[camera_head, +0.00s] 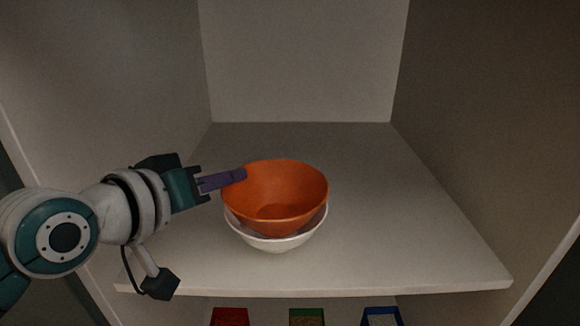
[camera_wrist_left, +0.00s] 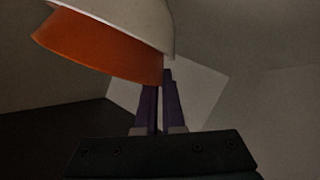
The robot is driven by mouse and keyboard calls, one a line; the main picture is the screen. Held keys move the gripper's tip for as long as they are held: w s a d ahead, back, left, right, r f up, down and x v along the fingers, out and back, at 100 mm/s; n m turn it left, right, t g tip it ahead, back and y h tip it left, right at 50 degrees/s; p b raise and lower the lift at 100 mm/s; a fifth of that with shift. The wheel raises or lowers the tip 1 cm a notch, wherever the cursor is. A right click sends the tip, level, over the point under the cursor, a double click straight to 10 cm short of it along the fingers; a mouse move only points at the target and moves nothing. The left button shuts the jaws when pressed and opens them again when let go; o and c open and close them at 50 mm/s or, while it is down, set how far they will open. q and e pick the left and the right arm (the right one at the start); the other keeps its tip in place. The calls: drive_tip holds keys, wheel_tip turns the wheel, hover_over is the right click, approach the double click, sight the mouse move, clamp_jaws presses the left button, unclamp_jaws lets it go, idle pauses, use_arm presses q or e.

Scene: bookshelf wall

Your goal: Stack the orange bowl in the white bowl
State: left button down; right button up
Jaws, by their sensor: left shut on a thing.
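The orange bowl (camera_head: 288,185) is upright over the white bowl (camera_head: 277,244), its lower part inside the white bowl's rim. The white bowl stands on the shelf, and its rim shows around the front and sides. My left gripper (camera_head: 241,175) is shut on the orange bowl's left rim with its purple fingers. In the left wrist view the orange bowl (camera_wrist_left: 95,45) meets the fingertips (camera_wrist_left: 161,78), and the white bowl (camera_wrist_left: 135,15) overlaps it at the top. I cannot tell whether the bowls' bottoms touch. My right gripper is not in view.
The pale shelf board (camera_head: 400,240) is clear to the right of and behind the bowls. Side walls (camera_head: 480,120) and a back wall (camera_head: 303,60) close the compartment. Red (camera_head: 230,316), green (camera_head: 306,316) and blue (camera_head: 382,316) edged items show below the shelf's front edge.

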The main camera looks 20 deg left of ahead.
use_arm(q)
drive_tip(key=shift+f, duration=0.2)
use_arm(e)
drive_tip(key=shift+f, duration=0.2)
use_arm(q)
drive_tip(key=shift+f, duration=0.1)
drive_tip(key=shift+f, duration=0.3)
drive_tip(key=c, duration=1)
unclamp_jaws()
drive_tip(key=shift+f, duration=0.1)
drive_tip(key=shift+s, duration=0.1)
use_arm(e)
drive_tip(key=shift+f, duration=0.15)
